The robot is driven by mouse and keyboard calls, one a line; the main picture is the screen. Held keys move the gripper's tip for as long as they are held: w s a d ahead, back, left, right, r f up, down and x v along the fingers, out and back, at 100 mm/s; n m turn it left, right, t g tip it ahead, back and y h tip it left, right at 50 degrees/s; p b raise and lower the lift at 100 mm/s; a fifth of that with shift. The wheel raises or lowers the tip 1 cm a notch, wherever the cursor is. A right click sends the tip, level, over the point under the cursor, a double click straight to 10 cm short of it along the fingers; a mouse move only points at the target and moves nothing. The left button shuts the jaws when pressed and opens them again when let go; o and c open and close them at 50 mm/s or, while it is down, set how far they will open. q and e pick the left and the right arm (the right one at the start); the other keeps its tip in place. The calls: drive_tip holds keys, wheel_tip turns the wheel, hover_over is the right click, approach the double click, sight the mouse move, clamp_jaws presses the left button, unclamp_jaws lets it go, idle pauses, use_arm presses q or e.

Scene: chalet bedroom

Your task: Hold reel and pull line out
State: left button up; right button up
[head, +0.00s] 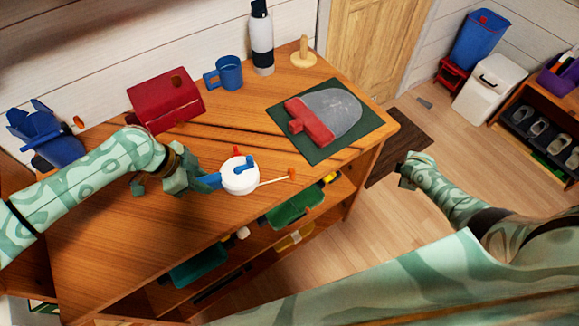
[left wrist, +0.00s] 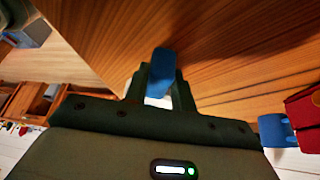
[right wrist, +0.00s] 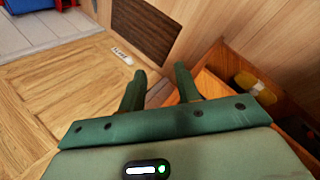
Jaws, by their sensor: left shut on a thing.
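The white round reel (head: 238,180) with a blue crank is at the desk's front edge in the head view. Its pale line (head: 273,181) sticks out to the right and ends in an orange tab (head: 292,174). My left gripper (head: 203,181) is shut on the reel's blue handle, left of the white drum. The blue handle (left wrist: 160,70) also shows between the fingers in the left wrist view. I cannot tell whether the reel touches the desk. My right gripper (head: 405,178) is empty, right of the desk and apart from the reel; its fingers (right wrist: 160,82) stand open in the right wrist view.
The wooden desk (head: 110,240) holds a red box (head: 165,102), blue mug (head: 226,74), bottle (head: 261,40), wooden peg stand (head: 303,55) and a red-handled paddle (head: 330,112) on a dark mat. Open shelves with green bins (head: 295,210) lie below. The floor (head: 355,240) right of the desk is mostly clear.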

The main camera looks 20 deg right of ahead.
drive_tip(key=w+d+r+n+t+h, duration=0.1)
drive_tip(key=w+d+r+n, duration=0.1)
drive_tip(key=w+r, duration=0.7)
drive_tip(key=w+d+r+n+t, duration=0.1)
drive_tip(key=w+d+r, duration=0.2)
drive_tip(key=w+r, duration=0.55)
drive_tip(key=a+r+n+g+y, duration=0.1)
drive_tip(key=a+r+n+y, duration=0.1)
drive_tip(key=a, duration=0.7)
drive_tip(key=a+r+n+g+y, duration=0.1)
drive_tip(key=a+r+n, duration=0.3)
drive_tip(key=a, duration=0.5)
drive_tip(key=a+r+n+y, duration=0.2)
drive_tip(key=a+n, duration=0.2)
drive_tip(key=a, duration=0.6)
drive_tip(key=shift+w+r+g+y, duration=0.15)
drive_tip(key=shift+r+g+y, duration=0.25)
drive_tip(key=s+a+r+n+g+y, duration=0.1)
drive_tip(key=s+a+n+g, duration=0.1)
drive_tip(key=s+a+n, duration=0.5)
drive_tip(key=n+g+h, duration=0.1)
drive_tip(key=n+g, duration=0.3)
drive_tip(key=n, duration=0.1)
approach(292, 169)
drive_tip(key=f, duration=0.3)
drive_tip(key=s+f, duration=0.1)
drive_tip(key=f, duration=0.2)
drive_tip(key=s+f, duration=0.1)
drive_tip(key=f, duration=0.2)
drive_tip(key=shift+f, duration=0.15)
